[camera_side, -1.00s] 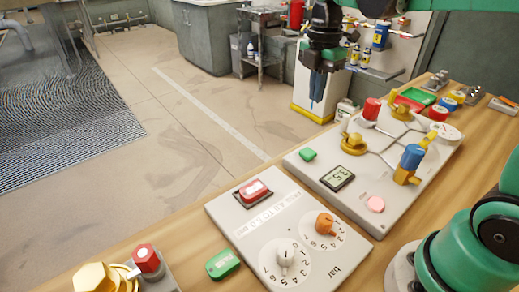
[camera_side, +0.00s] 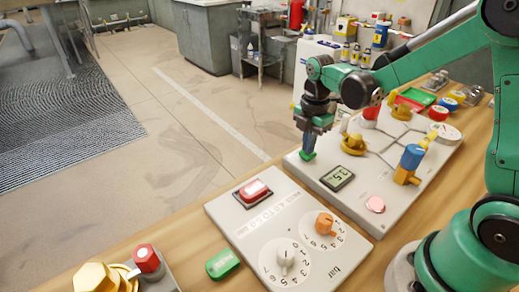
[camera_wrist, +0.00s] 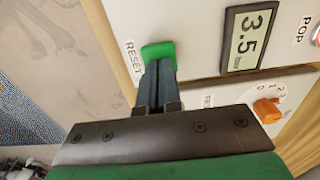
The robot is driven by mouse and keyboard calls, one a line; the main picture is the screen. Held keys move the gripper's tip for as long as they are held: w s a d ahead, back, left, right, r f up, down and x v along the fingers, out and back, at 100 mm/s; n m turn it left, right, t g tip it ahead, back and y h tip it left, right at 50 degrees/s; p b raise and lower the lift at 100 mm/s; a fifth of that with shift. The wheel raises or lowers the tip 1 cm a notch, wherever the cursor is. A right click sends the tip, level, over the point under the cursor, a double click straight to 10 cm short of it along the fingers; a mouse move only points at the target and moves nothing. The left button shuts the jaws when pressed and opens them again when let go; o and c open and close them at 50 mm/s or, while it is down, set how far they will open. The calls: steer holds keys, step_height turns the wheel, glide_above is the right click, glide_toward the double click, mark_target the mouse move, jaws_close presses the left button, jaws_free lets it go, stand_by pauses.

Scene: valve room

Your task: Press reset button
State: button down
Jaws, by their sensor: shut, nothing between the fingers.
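The green reset button (camera_wrist: 158,51) sits on a white panel, next to the printed word RESET in the wrist view. In the side view the button (camera_side: 307,156) shows only partly, under my fingertips. My gripper (camera_side: 309,146) points down with its fingers together and nothing between them. In the wrist view the tips of my gripper (camera_wrist: 161,66) overlap the near edge of the button. They look to be at or just above its top; I cannot tell whether they touch it.
A display reading 3.5 (camera_wrist: 250,38) is beside the button. The panel (camera_side: 384,206) also carries a yellow valve (camera_side: 353,145), a blue-handled valve (camera_side: 410,160) and a pink button (camera_side: 375,204). A nearer panel has a red button (camera_side: 254,190) and two dials.

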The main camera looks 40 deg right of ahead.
steer(key=shift+f, duration=0.1)
steer(key=shift+f, duration=0.95)
steer(key=shift+r, duration=0.1)
step_height(320, 180, up, 14)
steer(key=shift+r, duration=0.1)
stand_by(0.6)
